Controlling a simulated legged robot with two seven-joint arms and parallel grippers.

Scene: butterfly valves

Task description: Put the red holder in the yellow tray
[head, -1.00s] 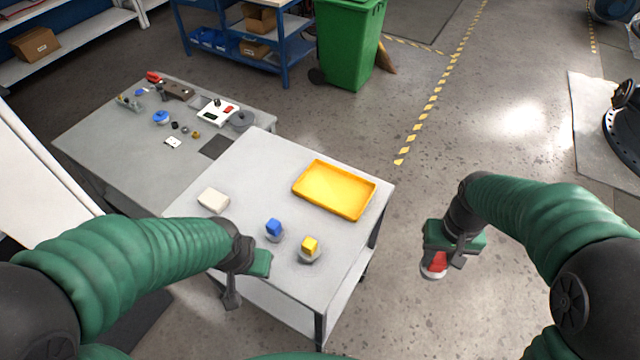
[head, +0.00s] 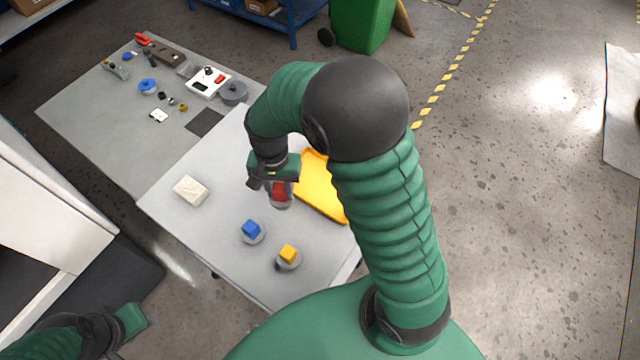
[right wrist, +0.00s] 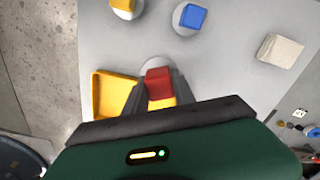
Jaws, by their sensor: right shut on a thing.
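The red holder, a red block on a round grey base, is in my right gripper (head: 272,186). The red block (head: 280,191) shows between the fingers, beside the near-left edge of the yellow tray. In the right wrist view the red block (right wrist: 158,83) is between the fingertips, with the tray partly behind the gripper. The yellow tray (head: 323,196) lies on the near table, partly hidden by my right arm; its left corner shows in the right wrist view (right wrist: 97,95). I cannot tell how high the holder is above the table. My left gripper (head: 132,318) is low at the left, off the table.
A blue block holder (head: 251,229) and a yellow block holder (head: 288,254) stand near the table's front edge. A whitish block (head: 190,190) lies at the left. A second table (head: 100,130) behind carries several small parts. A green bin (head: 362,25) stands beyond.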

